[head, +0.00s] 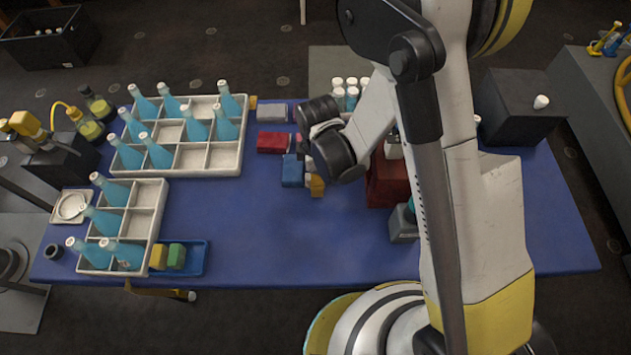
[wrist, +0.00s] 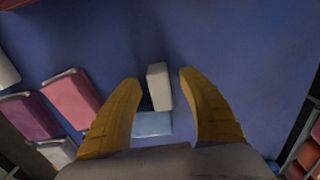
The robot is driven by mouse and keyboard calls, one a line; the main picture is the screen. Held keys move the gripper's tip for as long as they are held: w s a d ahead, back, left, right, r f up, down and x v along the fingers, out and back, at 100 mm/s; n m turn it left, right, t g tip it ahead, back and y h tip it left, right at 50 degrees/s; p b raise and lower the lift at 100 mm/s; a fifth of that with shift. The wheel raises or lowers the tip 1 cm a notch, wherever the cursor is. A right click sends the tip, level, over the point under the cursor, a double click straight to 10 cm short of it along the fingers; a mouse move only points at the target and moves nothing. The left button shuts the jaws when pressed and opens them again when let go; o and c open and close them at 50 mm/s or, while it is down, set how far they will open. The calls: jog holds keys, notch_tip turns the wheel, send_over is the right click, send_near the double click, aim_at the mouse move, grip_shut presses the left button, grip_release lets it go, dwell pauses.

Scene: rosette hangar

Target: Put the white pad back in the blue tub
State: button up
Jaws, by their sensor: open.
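The white pad (wrist: 159,87) lies on the blue table top in the wrist view, between the yellow fingertips of my gripper (wrist: 158,78). The fingers are open, with a gap on both sides of the pad. In the head view my gripper (head: 316,186) hangs low over the middle of the table, and I cannot make out the white pad there. The blue tub (head: 194,268) is a shallow tray at the table's front left. A yellow pad (head: 158,257) and a green pad (head: 177,256) stand in its left part; its right part is empty.
A blue block (head: 292,171) is close beside my gripper; a light blue one (wrist: 152,124) shows between the fingers. A red block (head: 272,142) lies farther back. Bottle crates (head: 222,158) (head: 146,207) stand at the left. The table front between tub and arm is clear.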

jog(key=shift+r, duration=0.1)
jog(key=c, duration=0.9)
